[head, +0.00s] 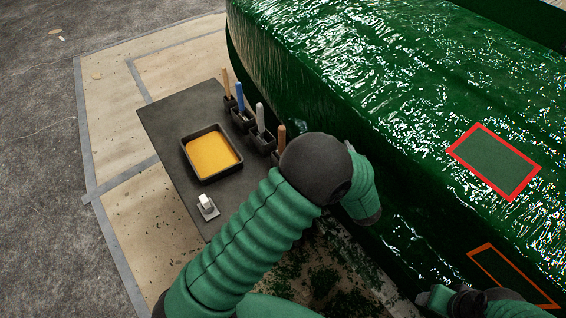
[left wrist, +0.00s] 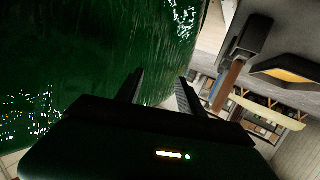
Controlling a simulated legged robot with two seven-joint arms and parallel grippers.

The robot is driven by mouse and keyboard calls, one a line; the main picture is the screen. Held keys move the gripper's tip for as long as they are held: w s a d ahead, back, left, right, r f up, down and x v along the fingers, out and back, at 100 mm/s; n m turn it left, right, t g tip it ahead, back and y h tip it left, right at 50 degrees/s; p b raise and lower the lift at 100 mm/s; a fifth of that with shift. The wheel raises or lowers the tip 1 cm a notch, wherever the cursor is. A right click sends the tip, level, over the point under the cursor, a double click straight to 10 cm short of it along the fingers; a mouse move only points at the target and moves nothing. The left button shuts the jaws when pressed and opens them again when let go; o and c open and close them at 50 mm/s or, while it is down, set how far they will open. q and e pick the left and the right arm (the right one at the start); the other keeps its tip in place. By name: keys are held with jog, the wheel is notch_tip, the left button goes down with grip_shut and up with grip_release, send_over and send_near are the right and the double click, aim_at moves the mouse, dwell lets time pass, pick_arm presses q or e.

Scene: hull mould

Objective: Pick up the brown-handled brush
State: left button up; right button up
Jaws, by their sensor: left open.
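The brown-handled brush (head: 281,137) stands upright in a dark holder at the right edge of the grey table, partly hidden by my left arm in the head view. In the left wrist view a brown handle (left wrist: 228,82) shows just right of the right finger, outside the jaws. My left gripper (left wrist: 162,90) is open and empty, with the green hull behind its fingers. In the head view its fingers are hidden by my arm. My right gripper (head: 432,299) is at the bottom right by the hull; its jaws are unclear.
A tan-handled brush (head: 227,81), a blue one (head: 240,96) and a grey one (head: 260,117) stand in holders along the table (head: 165,127). A yellow-filled tray (head: 184,146) and a small white object (head: 206,203) lie there. The glossy green hull (head: 350,60) is close on the right.

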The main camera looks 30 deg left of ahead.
pick_arm(q)
jog(key=s+a+f+n+g+y, duration=0.2)
jog(key=s+n+g+y, duration=0.25)
jog(key=s+y, duration=0.4)
jog(key=b, duration=0.2)
send_near(281, 130)
jog(key=w+a+f, duration=0.3)
jog(key=a+f, duration=0.1)
jog(key=shift+m+h, duration=0.25)
jog(key=shift+h, duration=0.2)
jog(key=x, duration=0.2)
jog(key=b+x, duration=0.1)
jog(key=x, duration=0.3)
jog(key=shift+s+a+f+b, duration=0.1)
jog(key=shift+a+f+b, duration=0.1)
jog(key=shift+f+b, duration=0.15)
jog(key=shift+d+r, duration=0.1)
grip_shut()
